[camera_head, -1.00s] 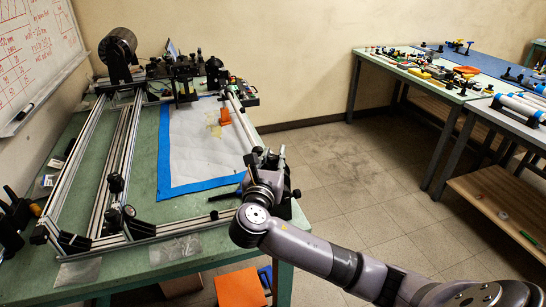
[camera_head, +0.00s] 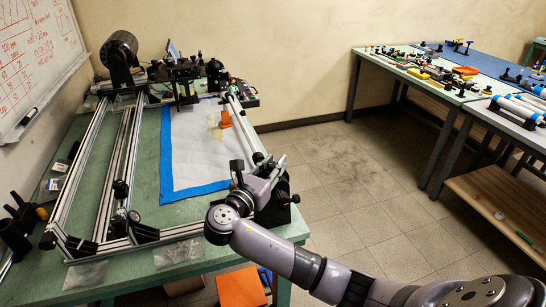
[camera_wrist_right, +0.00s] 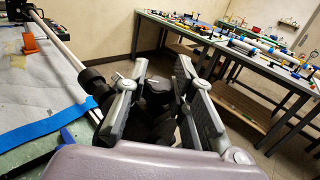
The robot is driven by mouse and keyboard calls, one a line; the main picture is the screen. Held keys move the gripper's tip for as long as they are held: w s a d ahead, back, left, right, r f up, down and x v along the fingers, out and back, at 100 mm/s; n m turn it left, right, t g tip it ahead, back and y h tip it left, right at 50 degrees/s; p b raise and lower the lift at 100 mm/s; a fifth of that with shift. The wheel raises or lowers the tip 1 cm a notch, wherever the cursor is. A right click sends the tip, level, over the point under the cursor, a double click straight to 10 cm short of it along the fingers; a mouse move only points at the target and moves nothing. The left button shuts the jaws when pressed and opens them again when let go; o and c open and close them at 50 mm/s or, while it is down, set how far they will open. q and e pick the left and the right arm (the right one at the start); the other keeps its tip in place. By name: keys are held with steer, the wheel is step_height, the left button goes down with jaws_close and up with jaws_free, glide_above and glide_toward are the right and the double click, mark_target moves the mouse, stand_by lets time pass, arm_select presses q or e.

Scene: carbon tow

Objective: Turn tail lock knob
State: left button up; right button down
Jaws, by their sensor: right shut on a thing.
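The black tailstock (camera_head: 273,212) stands at the near right corner of the green bench, at the end of the silver rod. My right gripper (camera_head: 268,178) is over it, tilted to the right, with its grey fingers close against the dark parts. In the right wrist view, a black knob (camera_wrist_right: 158,92) lies between the two fingers of my gripper (camera_wrist_right: 160,85), and I take it to be the tail lock knob. The gripper is shut on it. The fingers and palm hide much of the knob and its stem. My left gripper is not in view.
A metal rail frame (camera_head: 122,170) runs along the left of the bench. A white sheet with blue tape edges (camera_head: 200,190) lies in the middle. A orange bin (camera_head: 241,288) is on the floor below. Another table (camera_head: 420,85) with tools stands far right, beyond open floor.

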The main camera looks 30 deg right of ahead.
steer(key=m+g+h+p, duration=0.1)
steer(key=m+g, duration=0.1)
steer(key=shift+a+r+g, duration=0.1)
steer(key=shift+r+g, duration=0.05)
steer(key=shift+g, duration=0.25)
steer(key=m+g+h, duration=0.1)
steer(key=g, duration=0.1)
steer(key=shift+m+g+p, duration=0.4)
steer(key=m+g, duration=0.1)
steer(key=g, duration=0.1)
steer(key=shift+f+m+g, duration=0.2)
steer(key=shift+m+g, duration=0.2)
steer(key=shift+f+m+g+b, duration=0.1)
steer(key=shift+m+g+b, duration=0.4)
steer(key=shift+g, duration=0.4)
steer(key=shift+f+m+g+b, duration=0.1)
steer(key=shift+m+g+b, duration=0.7)
steer(key=shift+g, duration=0.3)
steer(key=m+g+b, duration=0.1)
steer(key=g+b, duration=0.1)
steer(key=b, duration=0.1)
steer(key=shift+m+y, duration=0.3)
arm_select(q)
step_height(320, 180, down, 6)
steer(key=b, duration=0.3)
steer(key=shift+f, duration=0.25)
arm_select(e)
steer(key=shift+r+m+g+y, duration=0.25)
steer(key=shift+m+g, duration=0.35)
steer(key=shift+g, duration=0.5)
